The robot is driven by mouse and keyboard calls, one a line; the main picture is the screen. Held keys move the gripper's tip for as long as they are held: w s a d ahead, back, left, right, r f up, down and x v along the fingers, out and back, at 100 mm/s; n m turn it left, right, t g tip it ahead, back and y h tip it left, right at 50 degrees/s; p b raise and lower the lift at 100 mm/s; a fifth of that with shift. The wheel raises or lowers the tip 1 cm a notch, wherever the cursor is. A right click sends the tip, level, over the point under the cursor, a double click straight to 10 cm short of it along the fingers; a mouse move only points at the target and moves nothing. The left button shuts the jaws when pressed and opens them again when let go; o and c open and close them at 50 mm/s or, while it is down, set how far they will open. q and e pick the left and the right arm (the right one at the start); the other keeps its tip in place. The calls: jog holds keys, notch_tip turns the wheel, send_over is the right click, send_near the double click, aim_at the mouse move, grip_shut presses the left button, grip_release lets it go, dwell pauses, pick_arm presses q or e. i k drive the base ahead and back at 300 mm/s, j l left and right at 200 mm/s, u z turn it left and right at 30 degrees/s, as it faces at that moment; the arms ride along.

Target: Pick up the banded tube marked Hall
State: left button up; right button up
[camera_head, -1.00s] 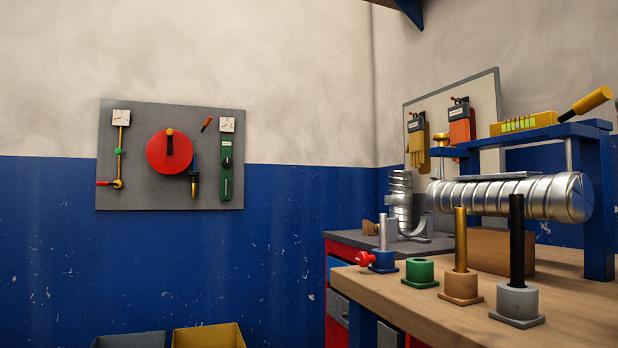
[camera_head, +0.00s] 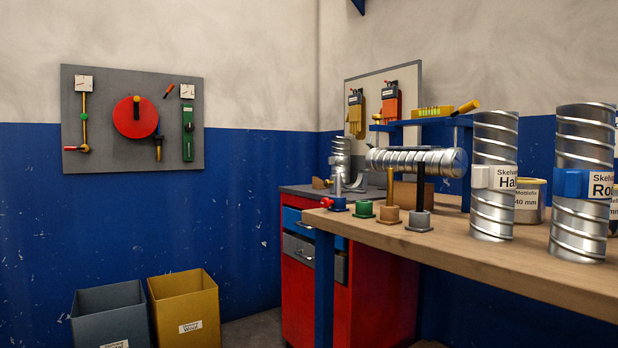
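The banded tube marked "Hal…" (camera_head: 493,212) stands upright on the wooden workbench (camera_head: 470,250) at the right. It is silver with spiral ridges and has a white band with a label around its middle; the end of the label's text is cut off by the curve. A second upright spiral tube, marked "Ro…" (camera_head: 580,225), stands to its right with a blue block on its band. Neither of my grippers shows in the head view.
A labelled can (camera_head: 530,203) stands behind the tubes. Grey (camera_head: 110,318) and yellow (camera_head: 185,310) bins are on the floor at left.

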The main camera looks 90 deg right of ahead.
aim_at(493, 176)
jog(key=l+z, duration=0.1)
jog(key=z, duration=2.35)
